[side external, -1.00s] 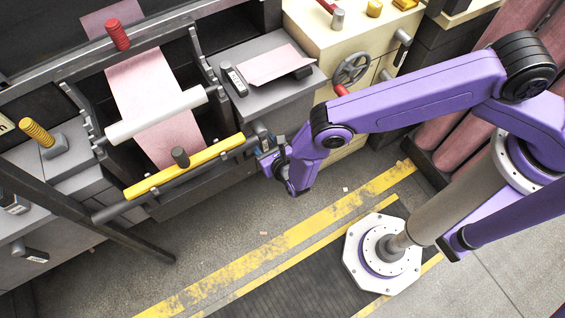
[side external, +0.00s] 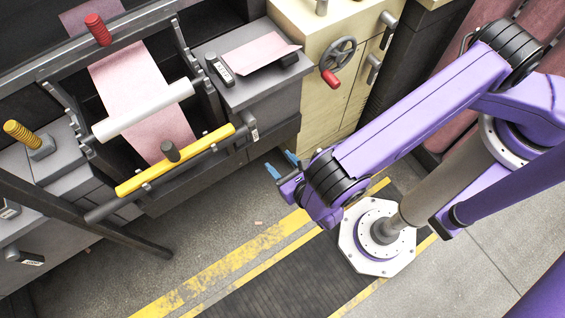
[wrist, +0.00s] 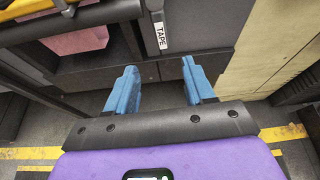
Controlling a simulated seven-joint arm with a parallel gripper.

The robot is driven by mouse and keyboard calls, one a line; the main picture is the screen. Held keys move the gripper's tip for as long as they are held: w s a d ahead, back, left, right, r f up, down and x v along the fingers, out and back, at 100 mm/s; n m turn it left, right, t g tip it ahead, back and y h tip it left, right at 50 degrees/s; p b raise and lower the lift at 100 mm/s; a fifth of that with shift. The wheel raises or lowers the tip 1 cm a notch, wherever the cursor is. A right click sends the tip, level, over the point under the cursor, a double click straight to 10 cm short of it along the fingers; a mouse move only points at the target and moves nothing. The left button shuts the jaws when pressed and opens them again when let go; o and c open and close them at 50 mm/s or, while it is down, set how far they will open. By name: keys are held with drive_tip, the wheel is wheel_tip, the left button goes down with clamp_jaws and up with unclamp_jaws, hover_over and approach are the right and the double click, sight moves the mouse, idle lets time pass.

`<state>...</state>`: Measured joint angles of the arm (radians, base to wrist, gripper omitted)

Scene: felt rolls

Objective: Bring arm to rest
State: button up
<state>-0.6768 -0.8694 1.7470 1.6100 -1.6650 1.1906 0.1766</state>
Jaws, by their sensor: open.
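My gripper (side external: 282,167) is open and empty, with blue fingers apart. It hangs in the free space to the right of the machine's front, clear of the yellow bar (side external: 175,161). In the wrist view my gripper (wrist: 160,80) shows both blue fingers spread with nothing between them, facing the dark front of the machine. My purple arm is folded back over the floor near its round base.
A grey side table (side external: 250,88) carries a pink felt piece (side external: 259,51). A cream cabinet (side external: 340,95) has a handwheel (side external: 339,57). Striped floor lies in front.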

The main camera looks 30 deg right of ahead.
drive_tip(key=shift+s+r, duration=0.1)
drive_tip(key=shift+s, duration=0.05)
idle(0.3)
drive_tip(key=w+d+r+m+g+h, duration=0.1)
drive_tip(key=d+r+m+g+h, duration=0.1)
drive_tip(key=d+r+m, duration=0.45)
drive_tip(key=w+d+r+m+g+h, duration=0.1)
drive_tip(key=r+m+g+h, duration=0.15)
drive_tip(key=r, duration=0.65)
drive_tip(key=w+d+r+m+g+h, duration=0.1)
drive_tip(key=d+r+m+g+h, duration=0.1)
drive_tip(key=d+r+m, duration=0.45)
drive_tip(key=s+d+r+m+g+y, duration=0.7)
drive_tip(key=s+d+r, duration=0.6)
drive_tip(key=s+r, duration=0.2)
drive_tip(key=shift+s+d+m, duration=0.4)
drive_tip(key=shift+m, duration=0.25)
